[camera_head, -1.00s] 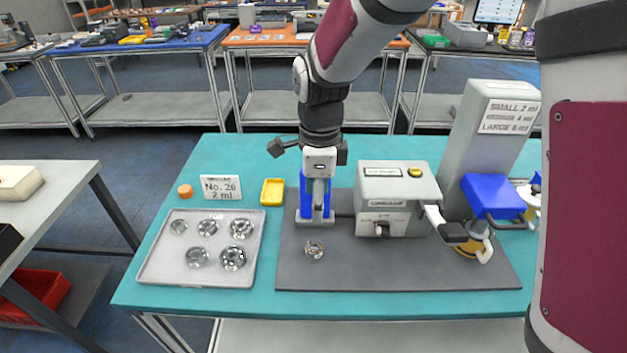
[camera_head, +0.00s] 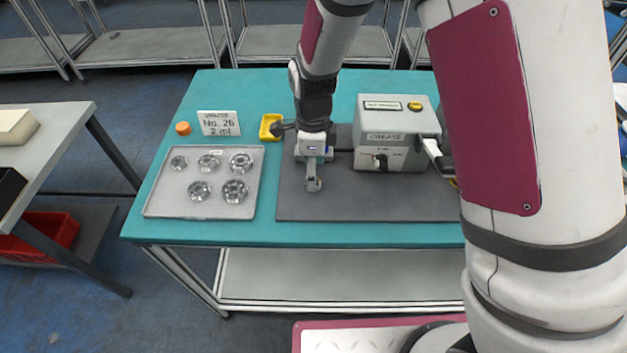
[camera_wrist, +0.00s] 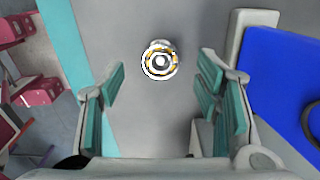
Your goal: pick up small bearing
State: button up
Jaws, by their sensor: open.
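In the wrist view the bearing (camera_wrist: 160,61) shows as a round ring with gold-coloured parts, centred between and beyond the fingers. My gripper (camera_wrist: 161,80) is open, with teal pads standing apart on both sides of it. In the head view my gripper (camera_head: 313,168) points down over the mat near the bearing. I cannot tell how high the fingertips are above the mat.
A grey tray (camera_head: 152,208) with several bearings of different sizes lies to the left. A sign (camera_head: 219,123), an orange cap (camera_head: 183,128) and a yellow dish (camera_head: 270,127) stand behind it. The grease machine (camera_head: 395,145) is right of my gripper. A blue part (camera_wrist: 285,85) lies close to the right finger.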

jog(key=shift+d+f, duration=0.1)
jog(key=shift+f, duration=1.35)
jog(key=shift+c, duration=0.4)
grip_shut()
